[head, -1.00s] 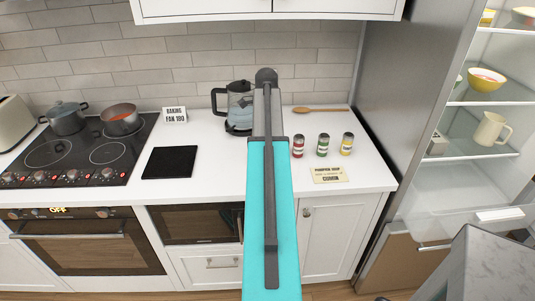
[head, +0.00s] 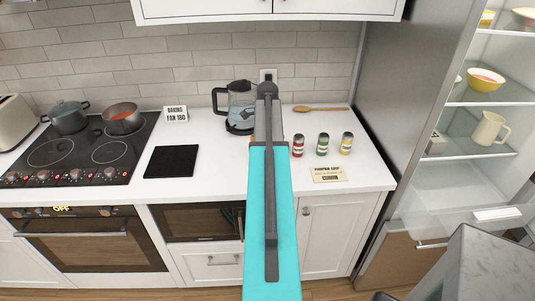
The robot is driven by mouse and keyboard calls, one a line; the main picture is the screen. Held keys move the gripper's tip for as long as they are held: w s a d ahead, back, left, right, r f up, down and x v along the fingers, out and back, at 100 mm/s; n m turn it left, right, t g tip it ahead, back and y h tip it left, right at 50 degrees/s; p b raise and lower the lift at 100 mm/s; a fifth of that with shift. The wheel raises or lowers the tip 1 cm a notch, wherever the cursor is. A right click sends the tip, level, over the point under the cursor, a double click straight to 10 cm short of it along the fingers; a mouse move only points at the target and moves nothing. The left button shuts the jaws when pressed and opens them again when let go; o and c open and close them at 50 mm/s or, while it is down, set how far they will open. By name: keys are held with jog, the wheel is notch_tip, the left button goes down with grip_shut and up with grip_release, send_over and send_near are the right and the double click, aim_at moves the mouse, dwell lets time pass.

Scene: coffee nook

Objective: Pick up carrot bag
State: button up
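I cannot make out a carrot bag in the head view. My teal and grey arm (head: 270,215) rises through the middle of the picture, over the front of the white counter. My gripper and its fingertips do not show. The arm covers a strip of the counter between the kettle and the spice jars, so what lies behind it is hidden.
A glass kettle (head: 238,105) stands left of the arm; spice jars (head: 322,145), a sign (head: 328,174) and a wooden spoon (head: 320,109) lie right. A black board (head: 171,161) and hob (head: 75,150) are further left. The fridge (head: 485,160) stands open at right.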

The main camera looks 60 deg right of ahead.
jog(key=shift+c, duration=0.5)
jog(key=c, duration=1.2)
jog(key=shift+r, duration=0.25)
jog(key=shift+r+b, duration=0.9)
jog(key=shift+r, duration=0.45)
jog(key=shift+s+a+r, duration=0.15)
jog(key=shift+s, duration=0.05)
jog(key=s+a+b, duration=0.1)
jog(key=s+a, duration=0.2)
jog(key=s, duration=0.1)
jog(key=s+a+r+b, duration=0.1)
jog(key=s+a, duration=0.2)
jog(key=s, duration=0.1)
jog(key=s+a+b, duration=0.2)
jog(key=s, duration=0.2)
jog(key=shift+s+a+r, duration=0.3)
jog(key=shift+s+a, duration=0.1)
